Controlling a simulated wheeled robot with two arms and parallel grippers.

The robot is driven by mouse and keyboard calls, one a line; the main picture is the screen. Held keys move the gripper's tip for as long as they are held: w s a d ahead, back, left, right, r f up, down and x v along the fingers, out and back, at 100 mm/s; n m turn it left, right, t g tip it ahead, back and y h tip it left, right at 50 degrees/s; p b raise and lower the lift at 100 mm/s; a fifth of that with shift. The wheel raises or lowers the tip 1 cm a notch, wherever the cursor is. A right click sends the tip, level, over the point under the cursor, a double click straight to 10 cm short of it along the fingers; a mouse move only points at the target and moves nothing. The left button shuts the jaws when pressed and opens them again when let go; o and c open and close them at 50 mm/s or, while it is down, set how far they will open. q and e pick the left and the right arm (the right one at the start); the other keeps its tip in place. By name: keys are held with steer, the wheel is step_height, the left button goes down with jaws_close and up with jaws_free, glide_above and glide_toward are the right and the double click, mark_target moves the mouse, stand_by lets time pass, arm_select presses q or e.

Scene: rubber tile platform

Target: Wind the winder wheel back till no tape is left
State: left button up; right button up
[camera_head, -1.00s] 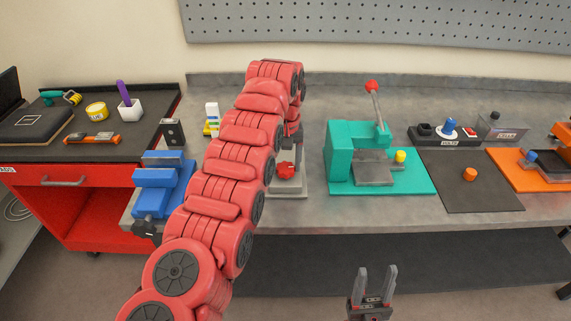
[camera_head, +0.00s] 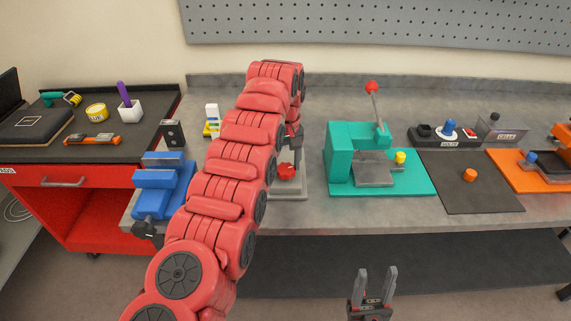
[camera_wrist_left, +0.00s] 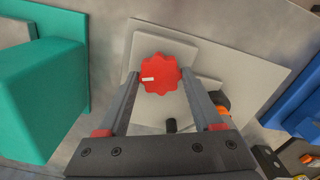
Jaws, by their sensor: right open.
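The winder wheel (camera_head: 286,171) is a red scalloped knob on a grey unit (camera_head: 290,192), partly behind my left arm. In the left wrist view the wheel (camera_wrist_left: 160,73) faces the camera and has a small white mark on its left side. My left gripper (camera_wrist_left: 161,72) has one finger on each side of the wheel, with the tips close against its rim. It looks shut on the wheel. No tape can be made out on the unit. My right gripper (camera_head: 376,285) is open and empty, low in front of the bench.
A teal press (camera_head: 352,155) with a red-knobbed lever stands right of the winder unit. A blue vise (camera_head: 160,190) stands to the left. A dark mat (camera_head: 465,195) and an orange tray (camera_head: 540,178) lie further right. The bench front strip is clear.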

mark_target(286, 169)
arm_select(q)
steer(key=o, duration=0.4)
step_height(286, 169, up, 17)
steer(key=p, duration=1.6)
steer(key=shift+r+p, duration=0.2)
steer(key=shift+p, duration=0.2)
steer(key=shift+f, duration=0.1)
